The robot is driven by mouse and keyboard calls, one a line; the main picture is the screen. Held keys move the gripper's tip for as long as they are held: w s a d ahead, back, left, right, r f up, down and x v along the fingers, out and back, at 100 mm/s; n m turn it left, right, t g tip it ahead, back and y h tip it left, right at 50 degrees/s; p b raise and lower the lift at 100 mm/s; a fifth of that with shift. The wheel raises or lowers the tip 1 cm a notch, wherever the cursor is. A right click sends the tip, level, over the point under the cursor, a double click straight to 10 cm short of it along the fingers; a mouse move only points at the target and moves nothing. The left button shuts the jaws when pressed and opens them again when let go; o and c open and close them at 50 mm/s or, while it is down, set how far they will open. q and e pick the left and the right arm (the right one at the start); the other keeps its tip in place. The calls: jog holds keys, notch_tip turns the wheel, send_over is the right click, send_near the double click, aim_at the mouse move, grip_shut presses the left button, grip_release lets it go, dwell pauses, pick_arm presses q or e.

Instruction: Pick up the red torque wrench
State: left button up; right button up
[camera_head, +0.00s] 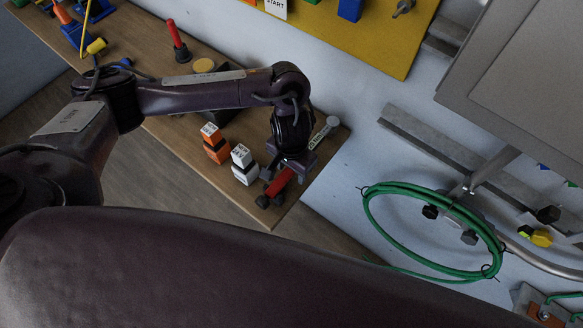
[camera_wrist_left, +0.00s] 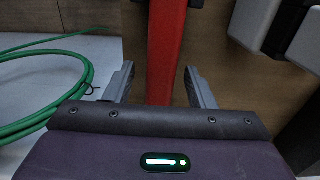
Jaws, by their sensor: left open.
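The red torque wrench (camera_head: 280,183) lies on the wooden bench near its right end. Its red handle shows below my left gripper (camera_head: 289,166), and a grey round end (camera_head: 332,121) that seems to belong to it shows beyond. In the left wrist view the red handle (camera_wrist_left: 166,45) runs lengthwise between the two open fingers of my left gripper (camera_wrist_left: 160,85), with a gap on each side. The gripper hides the wrench's middle in the head view. My right gripper is not in view.
An orange block (camera_head: 215,148) and a white block (camera_head: 243,163) stand on the bench (camera_head: 185,140) just left of the wrench. A red-handled tool (camera_head: 176,38) stands farther back. A green hose coil (camera_head: 372,215) hangs at right.

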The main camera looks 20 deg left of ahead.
pick_arm(q)
jog(key=shift+c, duration=0.4)
jog(key=c, duration=1)
grip_shut()
jog(key=shift+r, duration=0.15)
